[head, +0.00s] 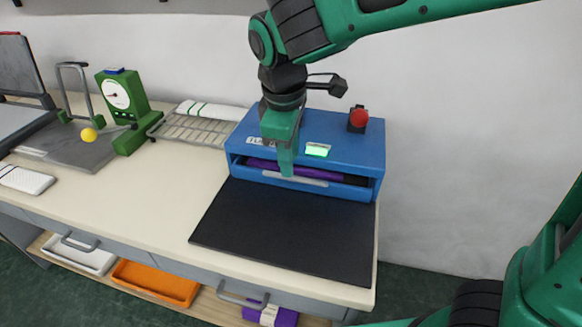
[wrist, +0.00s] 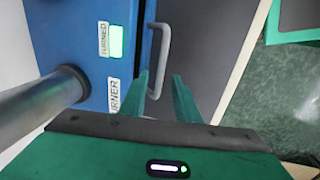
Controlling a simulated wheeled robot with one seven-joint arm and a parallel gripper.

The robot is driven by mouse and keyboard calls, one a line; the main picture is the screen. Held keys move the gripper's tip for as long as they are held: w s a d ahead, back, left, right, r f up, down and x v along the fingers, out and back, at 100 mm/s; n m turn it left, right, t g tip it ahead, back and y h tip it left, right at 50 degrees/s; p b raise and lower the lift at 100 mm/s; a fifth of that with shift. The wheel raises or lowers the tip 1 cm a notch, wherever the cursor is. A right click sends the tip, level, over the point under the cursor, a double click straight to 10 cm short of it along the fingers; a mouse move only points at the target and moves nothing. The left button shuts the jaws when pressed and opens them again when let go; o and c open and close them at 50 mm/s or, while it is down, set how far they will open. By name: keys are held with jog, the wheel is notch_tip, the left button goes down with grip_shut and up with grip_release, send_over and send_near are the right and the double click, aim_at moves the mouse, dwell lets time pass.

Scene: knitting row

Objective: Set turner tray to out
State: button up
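The turner (head: 345,150) is a blue box on the counter with a lit green display (head: 318,149) and a red knob (head: 358,117) on top. Its tray (head: 345,188) sits low in the front, looking pushed in or nearly so, with purple fabric (head: 262,164) in the slot. A grey bar handle (head: 315,181) runs along the tray front; it also shows in the wrist view (wrist: 164,45). My gripper (head: 287,168) points down at the tray front. In the wrist view its fingers (wrist: 161,84) are apart, with one end of the handle between them; contact cannot be told.
A black mat (head: 285,232) lies clear in front of the turner. To the left are a wire rack (head: 190,129), a green dial scale (head: 124,105) and a folded white cloth (head: 24,179). Below are drawers with handles and a shelf with an orange tray (head: 155,283).

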jog(key=shift+w+d+f, duration=0.1)
jog(key=shift+w+f, duration=0.1)
jog(key=shift+f, duration=0.9)
jog(key=shift+w+d+f, duration=0.1)
jog(key=shift+w+f, duration=0.05)
jog(key=shift+f, duration=0.9)
grip_shut()
